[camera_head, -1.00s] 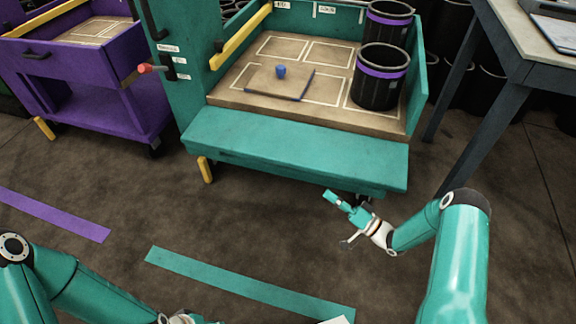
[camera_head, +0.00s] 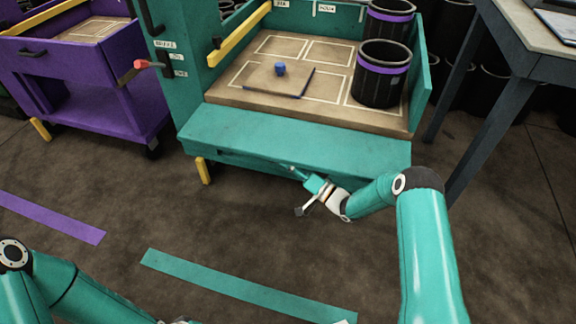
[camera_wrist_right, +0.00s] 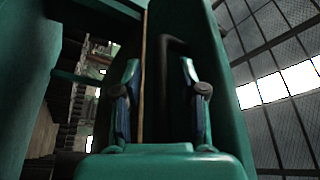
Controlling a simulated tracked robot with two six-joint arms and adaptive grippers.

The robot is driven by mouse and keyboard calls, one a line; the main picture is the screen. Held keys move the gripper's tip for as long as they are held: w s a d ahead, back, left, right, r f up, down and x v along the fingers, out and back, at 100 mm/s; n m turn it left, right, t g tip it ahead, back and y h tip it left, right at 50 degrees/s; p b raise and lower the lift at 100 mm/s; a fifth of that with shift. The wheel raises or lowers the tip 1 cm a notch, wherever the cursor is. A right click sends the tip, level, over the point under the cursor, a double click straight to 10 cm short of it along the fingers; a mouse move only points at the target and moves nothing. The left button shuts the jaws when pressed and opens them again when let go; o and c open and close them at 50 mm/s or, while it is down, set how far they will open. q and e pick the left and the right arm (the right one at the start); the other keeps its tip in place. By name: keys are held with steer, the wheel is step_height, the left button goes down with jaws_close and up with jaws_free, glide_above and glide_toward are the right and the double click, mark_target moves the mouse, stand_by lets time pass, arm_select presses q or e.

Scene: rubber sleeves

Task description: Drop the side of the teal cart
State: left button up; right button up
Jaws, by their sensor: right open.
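The teal cart stands ahead, and its teal front side (camera_head: 290,140) juts outward below the wooden deck (camera_head: 250,95), with its broad upper face showing. My right gripper (camera_head: 298,188) is open at the front lower edge of this side, right of its middle. In the right wrist view my open fingers (camera_wrist_right: 158,65) have a black bar handle (camera_wrist_right: 173,50) showing between and beyond them. The handle is beside a teal panel (camera_wrist_right: 225,90); I cannot tell whether the fingers touch it. My left arm (camera_head: 75,295) is at the lower left, its gripper out of frame.
A purple cart (camera_head: 85,75) stands left, a grey table (camera_head: 540,50) right.

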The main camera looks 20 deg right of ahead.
jaws_close()
stand_by(0.3)
